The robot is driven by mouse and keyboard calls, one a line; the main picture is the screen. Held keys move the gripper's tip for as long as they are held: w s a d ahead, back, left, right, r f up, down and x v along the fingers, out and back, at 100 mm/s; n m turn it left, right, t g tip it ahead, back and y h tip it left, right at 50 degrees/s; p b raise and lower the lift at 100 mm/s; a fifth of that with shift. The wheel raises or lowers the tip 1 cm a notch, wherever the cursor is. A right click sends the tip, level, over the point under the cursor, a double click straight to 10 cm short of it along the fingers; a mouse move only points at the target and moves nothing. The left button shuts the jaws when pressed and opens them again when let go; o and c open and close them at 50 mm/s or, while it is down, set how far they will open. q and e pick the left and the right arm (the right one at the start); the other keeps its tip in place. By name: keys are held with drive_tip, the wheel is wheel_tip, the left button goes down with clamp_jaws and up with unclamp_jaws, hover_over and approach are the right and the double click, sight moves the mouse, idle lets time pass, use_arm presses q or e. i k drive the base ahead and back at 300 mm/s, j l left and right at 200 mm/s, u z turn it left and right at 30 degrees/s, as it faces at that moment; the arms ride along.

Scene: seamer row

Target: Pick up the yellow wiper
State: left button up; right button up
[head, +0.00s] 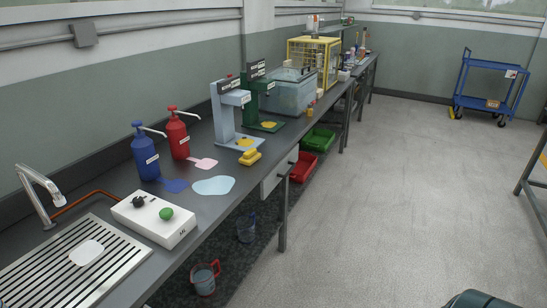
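A small yellow block-like object (250,157) lies on the grey bench near its front edge, just in front of the light blue press-like stand (225,112). It looks like two stacked or stepped parts, and it may be the yellow wiper, but it is too small to be sure. Flat yellow patches lie on the bases of the light blue stand and the green stand (248,98). Neither of my grippers is in view.
Blue (146,156) and red (177,137) pump bottles stand by the wall. Spills, including a pale blue puddle (213,186), lie before them. A white control box (154,218) is nearer. Red (303,167) and green (318,139) bins sit below. The floor right is largely clear.

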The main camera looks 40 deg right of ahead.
sight(251, 156)
drive_tip(key=z, duration=0.35)
drive_tip(key=i+j+z, duration=0.1)
drive_tip(key=z, duration=0.25)
drive_tip(key=j+z, duration=0.15)
drive_tip(key=z, duration=0.15)
drive_tip(key=i+z, duration=0.1)
drive_tip(key=i, duration=0.35)
